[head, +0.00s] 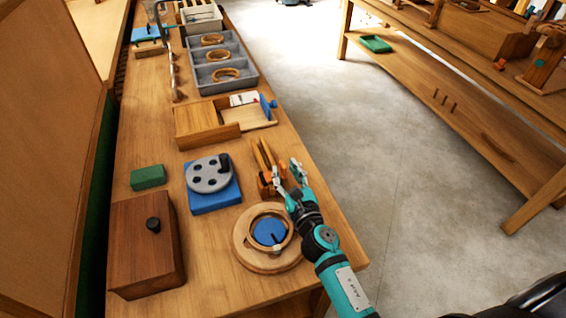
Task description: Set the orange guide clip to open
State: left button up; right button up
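The orange guide clip (265,170) stands near the right edge of the wooden bench, in the middle of the head view. It looks like narrow upright orange-brown pieces; its exact setting is too small to tell. My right gripper (286,172) is at the clip's right side, with its fingers spread apart. The left finger is close to or touching the clip's lower right part, and it hides some of it. I cannot tell whether there is contact. My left gripper is not in view.
Left of the clip is a grey disc with holes on a blue base (215,200). A round wooden ring fixture (240,250) lies in front, near my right arm. A wooden box (205,125), a grey tray (240,85), a green block (148,177) and a dark lidded box (140,255) also occupy the bench.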

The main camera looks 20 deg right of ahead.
jog(key=shift+w, duration=1.25)
grip_shut()
